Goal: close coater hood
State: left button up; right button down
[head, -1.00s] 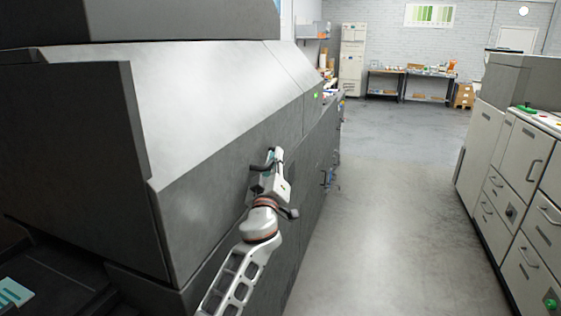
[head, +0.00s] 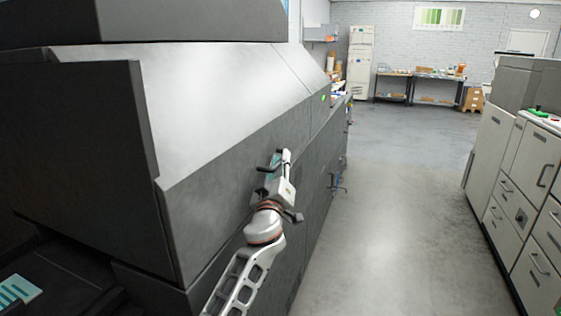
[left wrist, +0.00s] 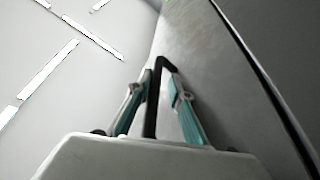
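The coater is the large dark grey machine at the left of the head view. Its hood (head: 190,95) has a pale sloped top and a darker front face; how far open it stands I cannot tell. My left gripper (head: 277,161) is at the front face, beside a black bar handle (head: 265,168). In the left wrist view the black bent handle (left wrist: 152,105) lies between the teal-padded fingers of the left gripper (left wrist: 160,80). Gaps show beside the bar, so the fingers look open around it. My right gripper is not in view.
A row of pale cabinets (head: 509,190) with drawers and handles stands at the right. The grey floor aisle (head: 390,200) between is clear. Dark fittings (head: 338,183) stick out farther along the machine. Work tables (head: 433,77) and a tall cabinet (head: 361,62) stand at the back wall.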

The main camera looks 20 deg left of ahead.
pick_arm(q)
jog(key=shift+s+f, duration=0.3)
jog(key=shift+f, duration=0.05)
jog(key=v, duration=1.1)
jog(key=shift+r, duration=0.15)
jog(key=shift+s+d, duration=0.1)
